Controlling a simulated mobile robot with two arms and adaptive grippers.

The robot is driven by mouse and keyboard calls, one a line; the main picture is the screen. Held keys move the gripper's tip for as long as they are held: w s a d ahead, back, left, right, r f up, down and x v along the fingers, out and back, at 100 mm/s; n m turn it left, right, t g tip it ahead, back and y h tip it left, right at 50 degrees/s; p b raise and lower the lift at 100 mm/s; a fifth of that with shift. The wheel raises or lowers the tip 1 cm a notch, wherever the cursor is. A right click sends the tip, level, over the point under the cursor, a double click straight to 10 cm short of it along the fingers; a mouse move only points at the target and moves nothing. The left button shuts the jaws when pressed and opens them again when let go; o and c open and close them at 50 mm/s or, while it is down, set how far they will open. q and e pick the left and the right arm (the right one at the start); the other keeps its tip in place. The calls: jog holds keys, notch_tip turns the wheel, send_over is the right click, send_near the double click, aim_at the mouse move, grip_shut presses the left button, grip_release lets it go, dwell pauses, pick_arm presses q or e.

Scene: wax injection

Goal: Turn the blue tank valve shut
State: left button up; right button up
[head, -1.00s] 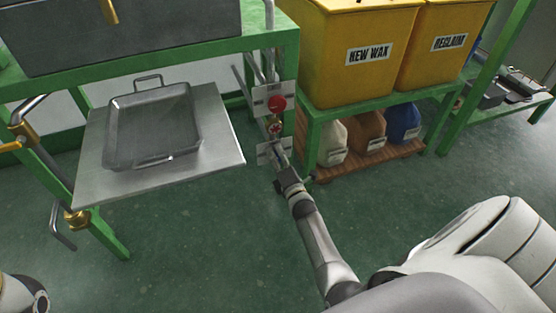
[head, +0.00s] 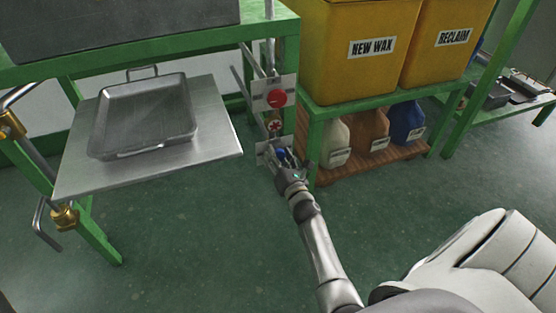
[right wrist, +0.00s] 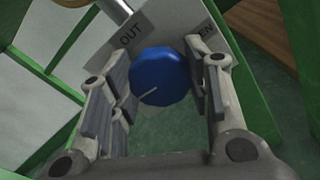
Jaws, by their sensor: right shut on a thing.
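The blue tank valve (right wrist: 160,77) is a round blue knob with a thin pale line on its face. In the head view my right gripper (head: 284,160) reaches the low plate beside the green frame post and mostly hides the blue knob. My left gripper is out of view.
A red knob (head: 277,97) and a small red handwheel (head: 275,126) sit just above. A metal tray (head: 145,112) rests on a steel shelf (head: 215,150) to the left. Yellow bins (head: 345,75) and several jugs (head: 336,140) stand right. Open floor lies in front.

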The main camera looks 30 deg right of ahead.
aim_at(278, 152)
jog(key=shift+f+n, duration=0.1)
jog(key=shift+n, duration=0.3)
jog(key=o, duration=1)
jog(key=shift+r, duration=5)
jog(key=shift+s+a, duration=0.1)
